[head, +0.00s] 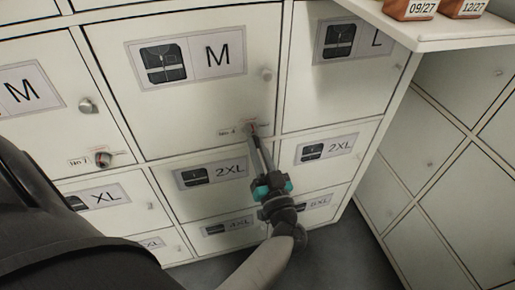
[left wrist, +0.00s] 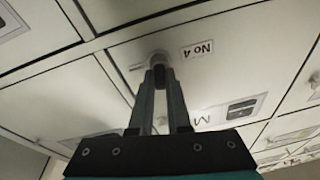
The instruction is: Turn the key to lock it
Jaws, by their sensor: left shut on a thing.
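The key (head: 250,128) is in the lock at the lower right of the large middle M door (head: 190,110), beside the "No 4" label. The door looks closed, flush with its neighbours. My left gripper (head: 254,138) reaches up from below, and its fingers are shut on the key. In the left wrist view the two fingers (left wrist: 160,80) come together at the round lock (left wrist: 159,58), left of the "No 4" label (left wrist: 197,48). The fingers hide most of the key, and its turn angle cannot be told. My right gripper is not in view.
A second lock (head: 102,158) sits at the left door. A white shelf (head: 440,38) with wooden date blocks (head: 410,8) juts out at upper right. Grey floor (head: 345,250) shows below.

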